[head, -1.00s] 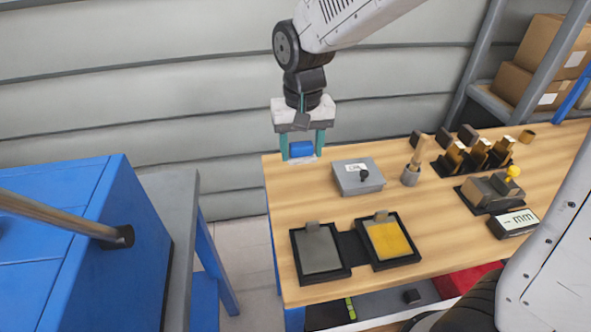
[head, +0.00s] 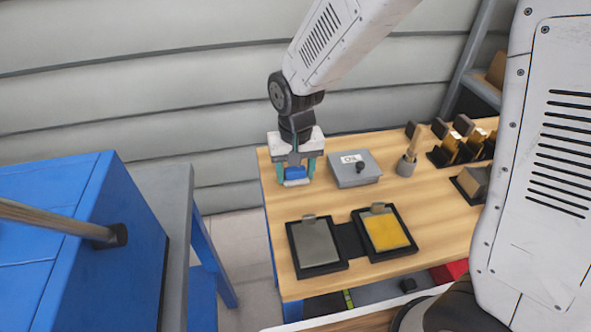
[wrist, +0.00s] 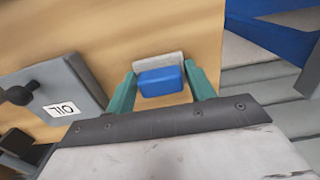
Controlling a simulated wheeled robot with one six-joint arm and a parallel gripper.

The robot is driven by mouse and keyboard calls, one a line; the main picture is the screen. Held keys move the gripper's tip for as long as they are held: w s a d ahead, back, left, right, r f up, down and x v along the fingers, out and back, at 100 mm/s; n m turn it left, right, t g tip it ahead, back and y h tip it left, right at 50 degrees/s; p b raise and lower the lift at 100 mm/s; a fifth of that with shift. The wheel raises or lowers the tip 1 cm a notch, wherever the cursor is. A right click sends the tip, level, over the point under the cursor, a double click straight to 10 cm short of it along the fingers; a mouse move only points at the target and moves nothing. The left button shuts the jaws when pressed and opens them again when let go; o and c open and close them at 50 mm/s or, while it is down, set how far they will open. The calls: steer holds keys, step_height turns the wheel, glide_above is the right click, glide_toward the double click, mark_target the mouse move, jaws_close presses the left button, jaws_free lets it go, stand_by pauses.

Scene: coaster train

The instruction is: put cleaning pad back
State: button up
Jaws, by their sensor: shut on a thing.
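My gripper (head: 296,178) is shut on the cleaning pad (head: 294,173), which has a blue upper block and a pale grey-white underside. The pad is over the back left part of the wooden table (head: 275,205), left of a grey box. In the wrist view the pad's blue block (wrist: 161,82) sits between the teal fingers of my gripper (wrist: 162,92), with a pale edge showing beyond it. The pad looks close to the tabletop; I cannot tell whether it touches.
The lidded grey box (head: 350,174) labelled OIL stands right of the pad. Two black-framed plates, one grey (head: 316,243) and one yellow (head: 386,232), lie nearer the front. A brush in a holder (head: 406,164) stands farther right. A blue cabinet (head: 75,250) stands left of the table.

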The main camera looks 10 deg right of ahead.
mark_target(296, 169)
steer(key=shift+f, duration=0.1)
steer(key=o, duration=1)
step_height(296, 169, up, 12)
steer(key=shift+r, duration=0.15)
steer(key=shift+t, duration=0.6)
steer(key=s+d+r, duration=0.2)
steer(key=s+d, duration=0.3)
steer(key=s, duration=0.2)
steer(key=s+d+r, duration=0.2)
steer(key=s+d, duration=0.3)
steer(key=s, duration=0.2)
steer(key=s+d+r, duration=0.2)
steer(key=s+d, duration=0.4)
steer(key=s, duration=0.1)
steer(key=shift+s+r, duration=0.2)
steer(key=shift+s, duration=0.15)
